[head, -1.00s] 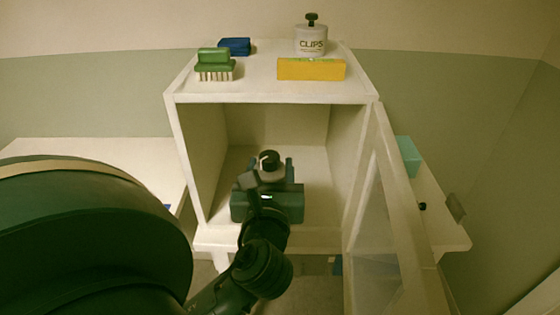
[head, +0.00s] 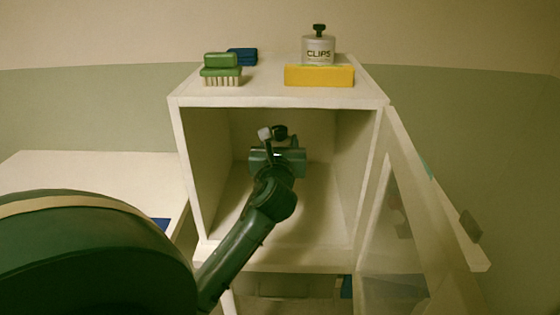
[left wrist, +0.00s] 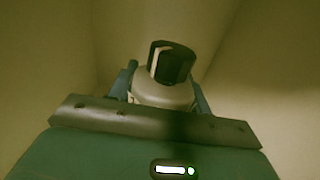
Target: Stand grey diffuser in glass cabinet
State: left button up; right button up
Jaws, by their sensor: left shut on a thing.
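The grey diffuser (left wrist: 163,92) has a pale rounded body and a black cap with a light stripe. In the left wrist view it stands between the two fingers of my left gripper (left wrist: 162,86), which is shut on it. In the head view my left gripper (head: 278,150) is inside the glass cabinet (head: 182,165), toward its back. There only the diffuser's dark cap (head: 280,131) shows clearly; my gripper hides its body. I cannot tell whether its base touches the cabinet floor. The cabinet's glass door (head: 405,245) is swung open to the right. My right gripper is out of view.
On the cabinet top are a green brush (head: 221,70), a blue item (head: 243,56), a yellow box (head: 319,76) and a jar marked CLIPS (head: 318,50). The cabinet's side walls flank my arm. Its visible floor beside my arm is clear. A pale table (head: 90,175) is at left.

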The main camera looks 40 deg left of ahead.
pick_arm(q)
notch_tip(320, 180, down, 4)
jog(key=shift+r+b, duration=0.25)
jog(key=shift+b, duration=0.25)
jog(key=shift+w+a+f, duration=0.1)
jog(key=shift+w+f, duration=0.05)
jog(key=shift+f, duration=0.25)
jog(key=shift+f, duration=0.15)
jog(key=o, duration=1.5)
